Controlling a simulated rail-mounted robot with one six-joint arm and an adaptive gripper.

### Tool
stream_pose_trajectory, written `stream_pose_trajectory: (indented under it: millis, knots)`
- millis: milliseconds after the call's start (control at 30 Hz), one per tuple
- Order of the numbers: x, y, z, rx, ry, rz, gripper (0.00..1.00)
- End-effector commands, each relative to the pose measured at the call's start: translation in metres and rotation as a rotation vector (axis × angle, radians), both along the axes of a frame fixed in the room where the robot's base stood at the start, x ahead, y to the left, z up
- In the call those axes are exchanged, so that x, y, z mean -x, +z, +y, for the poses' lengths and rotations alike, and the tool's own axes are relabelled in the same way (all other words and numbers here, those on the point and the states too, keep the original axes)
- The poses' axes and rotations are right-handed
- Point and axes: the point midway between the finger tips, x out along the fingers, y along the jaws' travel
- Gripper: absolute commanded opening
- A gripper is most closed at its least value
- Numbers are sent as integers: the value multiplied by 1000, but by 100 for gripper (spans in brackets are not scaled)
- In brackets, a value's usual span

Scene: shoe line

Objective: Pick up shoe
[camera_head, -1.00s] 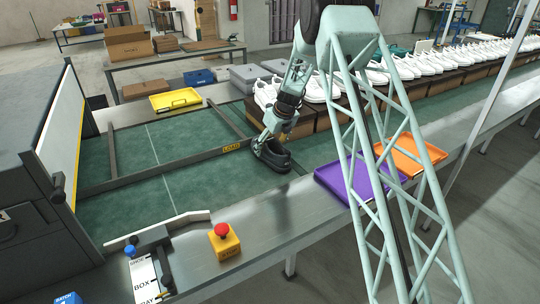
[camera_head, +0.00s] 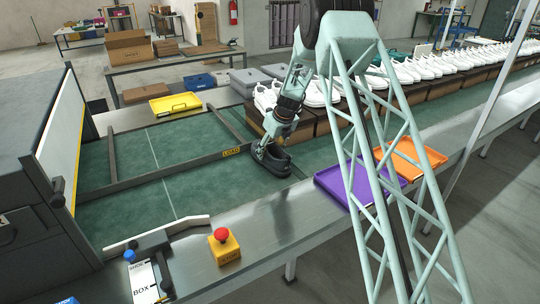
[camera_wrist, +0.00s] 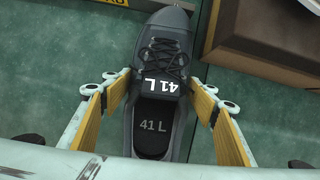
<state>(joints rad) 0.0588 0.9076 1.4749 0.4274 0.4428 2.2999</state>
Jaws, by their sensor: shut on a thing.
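A dark grey shoe (camera_head: 271,160) with black laces is on the green belt (camera_head: 205,185), just right of the LOAD bar (camera_head: 231,152). In the wrist view the shoe (camera_wrist: 165,60) points up the picture, and its tongue and insole read "41 L". My gripper (camera_head: 272,140) reaches down onto the shoe from above. In the wrist view its yellow-padded fingers (camera_wrist: 160,108) stand on both sides of the shoe, shut on it near the ankle opening. I cannot tell whether the sole is clear of the belt.
Rows of white shoes (camera_head: 425,68) on brown boxes stand behind and right of my gripper; a brown box (camera_wrist: 270,40) is close at upper right in the wrist view. A purple tray (camera_head: 350,190) and an orange tray (camera_head: 412,166) lie right. A yellow tray (camera_head: 175,103) is at back left.

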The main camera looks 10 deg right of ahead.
Motion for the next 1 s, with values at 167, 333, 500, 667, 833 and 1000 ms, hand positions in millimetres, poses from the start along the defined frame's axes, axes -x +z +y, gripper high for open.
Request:
stream_pose_trajectory:
  millis: [167, 333, 500, 667, 833, 1000]
  knots:
    - [-1, 5, 0, 0, 0, -1, 35]
    - [-1, 15, 0, 0, 1, -2, 35]
    - [-1, 26, 0, 0, 1, -2, 35]
    - [-1, 39, 0, 0, 1, -2, 35]
    - [12, 37, 4, -1, 0, 0, 35]
    - [29, 40, 9, 0, 1, 0, 35]
